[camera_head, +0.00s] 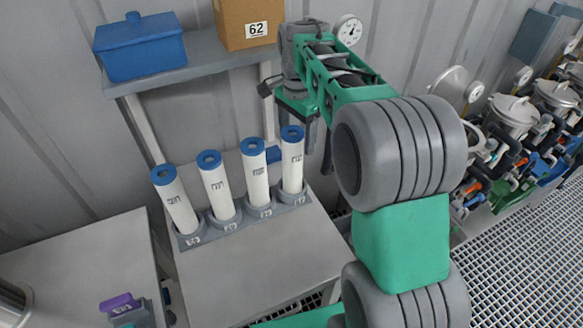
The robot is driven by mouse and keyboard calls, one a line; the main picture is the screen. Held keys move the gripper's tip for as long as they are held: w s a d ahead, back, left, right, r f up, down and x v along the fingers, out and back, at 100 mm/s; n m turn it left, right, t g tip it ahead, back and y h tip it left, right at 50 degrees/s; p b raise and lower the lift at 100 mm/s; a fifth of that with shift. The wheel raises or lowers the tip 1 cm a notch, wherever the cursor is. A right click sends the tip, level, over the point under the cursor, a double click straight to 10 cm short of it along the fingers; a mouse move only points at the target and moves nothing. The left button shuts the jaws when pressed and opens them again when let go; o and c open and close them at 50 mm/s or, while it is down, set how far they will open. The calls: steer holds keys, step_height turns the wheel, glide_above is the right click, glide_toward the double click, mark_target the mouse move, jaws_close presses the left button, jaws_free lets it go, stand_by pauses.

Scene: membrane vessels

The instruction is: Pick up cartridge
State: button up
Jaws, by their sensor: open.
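Several white cartridges with blue ring tops stand slightly tilted in a grey holder (229,229) on a table. The leftmost cartridge (177,205), the second cartridge (218,190), the third cartridge (256,180) and the rightmost cartridge (292,170) each carry a dark printed label. My gripper (318,150) hangs at the end of my green and grey arm, just right of the rightmost cartridge. It is open, and its fingers point down, partly hidden by my arm. I see no cartridge in it. Contact with the rightmost cartridge cannot be told.
A shelf (200,62) behind holds a blue box (140,48) and a cardboard box marked 62 (248,22). Metal vessels (512,112) with valves stand at the right. A purple-topped object (122,306) sits lower left. The table front (255,270) is clear.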

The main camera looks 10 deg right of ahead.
mark_target(293, 151)
steer(key=f, duration=0.4)
steer(key=f+p, duration=0.1)
steer(key=shift+w+a+f, duration=0.25)
steer(key=shift+a+f, duration=0.1)
steer(key=shift+f, duration=0.05)
jaws_close()
stand_by(0.4)
